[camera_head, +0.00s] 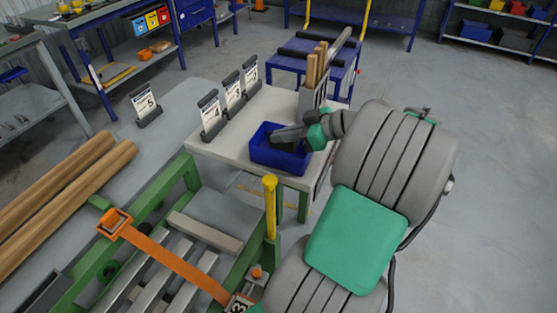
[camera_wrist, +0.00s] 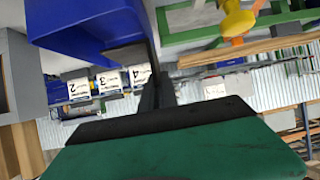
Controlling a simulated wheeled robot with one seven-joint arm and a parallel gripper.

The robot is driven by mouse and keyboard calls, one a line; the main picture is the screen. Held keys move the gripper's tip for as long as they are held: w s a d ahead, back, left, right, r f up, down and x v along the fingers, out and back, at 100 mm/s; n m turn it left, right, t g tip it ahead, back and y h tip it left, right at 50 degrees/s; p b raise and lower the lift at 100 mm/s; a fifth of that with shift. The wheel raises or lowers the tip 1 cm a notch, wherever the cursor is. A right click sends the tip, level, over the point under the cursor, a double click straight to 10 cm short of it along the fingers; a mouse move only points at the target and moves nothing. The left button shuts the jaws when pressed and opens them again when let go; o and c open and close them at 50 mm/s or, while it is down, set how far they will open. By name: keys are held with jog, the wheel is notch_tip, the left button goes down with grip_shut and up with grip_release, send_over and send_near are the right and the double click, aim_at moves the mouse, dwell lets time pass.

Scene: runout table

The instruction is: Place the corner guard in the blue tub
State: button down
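The blue tub (camera_head: 262,157) stands on the pale table. My gripper (camera_head: 275,137) reaches in from the right, with its dark fingers over the tub's opening. In the wrist view the tub (camera_wrist: 85,25) fills the upper left, beside the fingers (camera_wrist: 152,75). The fingers appear together as one narrow dark column, and I see nothing held between them. An orange angled piece (camera_head: 114,222) sits at the end of an orange strap on the green frame; I cannot tell whether it is the corner guard. The bottom of the tub is hidden.
Numbered card holders (camera_head: 211,115) stand along the table's back left edge. A grey holder with wooden sticks (camera_head: 312,90) stands behind the tub. A yellow post (camera_head: 270,205) rises at the front. Long brown tubes (camera_head: 70,190) lie at left. The floor at right is clear.

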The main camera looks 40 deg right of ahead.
aim_at(279, 148)
jog(key=w+f, duration=0.1)
jog(key=w+d+f, duration=0.1)
jog(key=w+f, duration=0.1)
jog(key=f, duration=0.1)
jog(key=shift+d, duration=0.25)
jog(key=f, duration=0.3)
jog(key=shift+w+d+f+p, duration=0.1)
jog(key=shift+w+f+p, duration=0.2)
jog(key=shift+w+p, duration=0.05)
jog(key=shift+f, duration=0.35)
jog(key=c, duration=1.9)
grip_release()
jog(key=shift+r, duration=0.1)
